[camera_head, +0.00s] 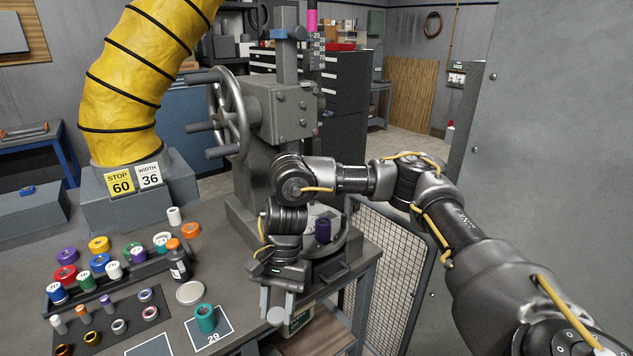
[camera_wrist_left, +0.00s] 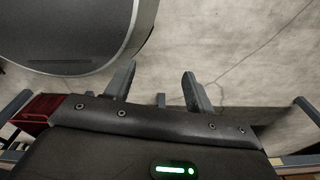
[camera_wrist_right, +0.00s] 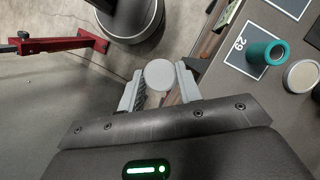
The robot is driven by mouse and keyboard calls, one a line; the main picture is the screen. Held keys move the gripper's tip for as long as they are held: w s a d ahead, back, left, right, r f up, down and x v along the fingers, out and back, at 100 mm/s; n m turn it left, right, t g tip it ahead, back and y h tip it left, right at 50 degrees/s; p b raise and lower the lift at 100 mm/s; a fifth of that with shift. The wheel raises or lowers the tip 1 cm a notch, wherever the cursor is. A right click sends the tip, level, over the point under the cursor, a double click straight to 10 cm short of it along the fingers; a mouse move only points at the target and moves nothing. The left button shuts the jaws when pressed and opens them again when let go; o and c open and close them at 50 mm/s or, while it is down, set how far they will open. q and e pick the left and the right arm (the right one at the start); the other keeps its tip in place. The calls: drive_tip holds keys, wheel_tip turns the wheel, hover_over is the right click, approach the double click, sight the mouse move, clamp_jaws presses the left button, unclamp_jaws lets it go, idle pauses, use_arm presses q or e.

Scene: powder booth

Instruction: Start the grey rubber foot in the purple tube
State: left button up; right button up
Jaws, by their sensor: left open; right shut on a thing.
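The purple tube (camera_head: 322,231) stands upright on the round table of the press, partly behind my right wrist. My right gripper (camera_head: 277,312) points down in front of the press, over the bench's front edge. In the right wrist view it is shut on a round, pale grey piece (camera_wrist_right: 159,75), which looks like the grey rubber foot; its fingers hide the sides. The foot and the purple tube are apart. My left gripper (camera_wrist_left: 156,88) is open and empty above the floor in the left wrist view.
A teal tube (camera_head: 205,319) stands on the card marked 29, with a pale disc (camera_head: 190,292) behind it. The press (camera_head: 275,115) rises behind my right arm. A mesh panel (camera_head: 385,270) stands right.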

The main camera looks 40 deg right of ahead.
use_arm(q)
drive_tip(key=shift+o, duration=0.7)
drive_tip(key=s+r+p, duration=0.3)
drive_tip(key=s+r, duration=0.1)
use_arm(e)
drive_tip(key=w+d+r+m+t+p, duration=0.35)
drive_tip(key=w+d+r+m, duration=0.25)
drive_tip(key=d, duration=0.2)
drive_tip(key=w+d+r+m+t+p, duration=0.2)
drive_tip(key=w+d+r+m+p, duration=0.35)
drive_tip(key=d+m, duration=0.2)
drive_tip(key=w+d+r+m+p, duration=0.1)
drive_tip(key=d+r+m, duration=0.15)
drive_tip(key=d, duration=0.45)
use_arm(q)
wheel_tip(320, 180, up, 10)
drive_tip(key=shift+w, duration=0.35)
use_arm(e)
drive_tip(key=shift+m+t+h, duration=0.3)
drive_tip(key=shift+m+t, duration=0.2)
drive_tip(key=shift+t, duration=0.05)
drive_tip(key=shift+w+d+f, duration=0.1)
drive_tip(key=shift+d+f, duration=0.05)
drive_tip(key=shift+f, duration=0.85)
drive_tip(key=shift+w+d+f, duration=0.1)
drive_tip(key=shift+d+f, duration=0.1)
drive_tip(key=shift+f, duration=0.8)
drive_tip(key=shift+w+d+f, duration=0.1)
drive_tip(key=shift+d+f, duration=0.05)
drive_tip(key=shift+f, duration=0.85)
